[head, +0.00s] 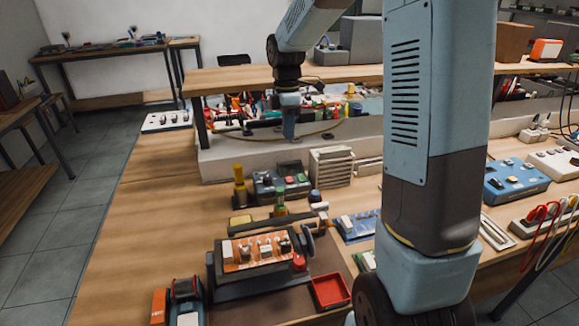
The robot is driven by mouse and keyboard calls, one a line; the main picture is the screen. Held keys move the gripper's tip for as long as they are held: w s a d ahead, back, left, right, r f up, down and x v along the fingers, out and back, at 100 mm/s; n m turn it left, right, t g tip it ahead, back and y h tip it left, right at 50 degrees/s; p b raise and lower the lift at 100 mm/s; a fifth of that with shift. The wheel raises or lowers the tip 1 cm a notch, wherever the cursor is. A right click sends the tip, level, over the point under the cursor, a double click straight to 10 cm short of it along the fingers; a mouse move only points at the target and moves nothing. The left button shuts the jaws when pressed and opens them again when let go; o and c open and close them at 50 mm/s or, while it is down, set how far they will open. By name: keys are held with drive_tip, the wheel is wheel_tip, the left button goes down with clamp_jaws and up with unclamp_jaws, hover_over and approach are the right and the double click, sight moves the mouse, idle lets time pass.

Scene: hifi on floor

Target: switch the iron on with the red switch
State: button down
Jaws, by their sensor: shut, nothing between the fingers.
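My gripper (289,132) points down above the back of the bench, in front of the shelf with small parts. It looks shut and empty. A dark box with small red and green spots (270,187) stands on the bench nearer the camera, below my gripper in the picture. It may be the iron's station, but I cannot tell for sure. A small red spot (283,181) on it may be the red switch. Its position, on or off, is too small to read. I cannot make out the iron itself with certainty.
A board holder with an orange circuit board (257,252) stands in front, beside a red tray (330,291). A grey slatted block (331,167) stands right of the dark box. A blue device (515,179) is at the right. The bench's left side (150,220) is mostly clear.

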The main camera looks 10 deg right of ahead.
sight(290, 181)
idle(0.3)
drive_tip(key=f, duration=0.4)
drive_tip(key=s+f, duration=0.1)
drive_tip(key=f, duration=0.9)
drive_tip(key=shift+s, duration=0.4)
drive_tip(key=shift+s+f, duration=0.1)
drive_tip(key=shift+f, duration=0.05)
drive_tip(key=shift+w+r, duration=0.2)
drive_tip(key=shift+w, duration=0.65)
drive_tip(key=shift+r, duration=0.1)
